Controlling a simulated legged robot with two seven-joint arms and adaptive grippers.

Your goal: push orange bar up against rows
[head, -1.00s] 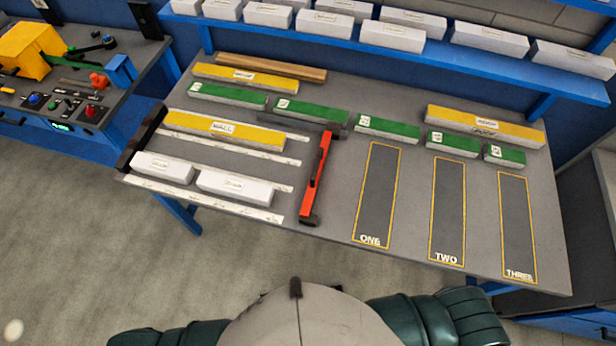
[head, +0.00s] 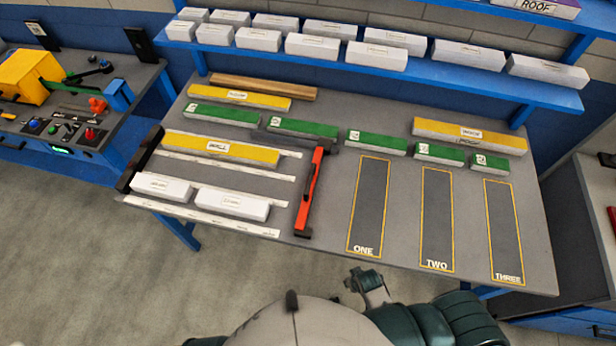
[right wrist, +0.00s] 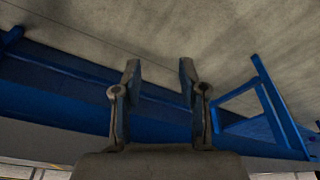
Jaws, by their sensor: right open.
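The orange bar (head: 310,194) stands on the table to the right of the rows, running from back to front, with a dark handle along it and a dark foot at its front end. The rows lie left of it between white strips (head: 225,180). One row holds a yellow-topped WALL block (head: 221,148); another holds two white blocks (head: 161,186) (head: 232,203). A gap shows between the blocks and the bar. My right gripper (head: 372,288) is in front of the table's front edge, apart from the bar. In the right wrist view it (right wrist: 160,75) is open and empty. My left gripper is not in view.
A dark stop (head: 143,158) closes the rows' left end. Green blocks (head: 302,128) and a yellow block (head: 470,131) lie behind. Marked areas ONE (head: 369,205), TWO (head: 437,217) and THREE (head: 503,230) are empty. A blue shelf (head: 400,72) with white blocks spans the back.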

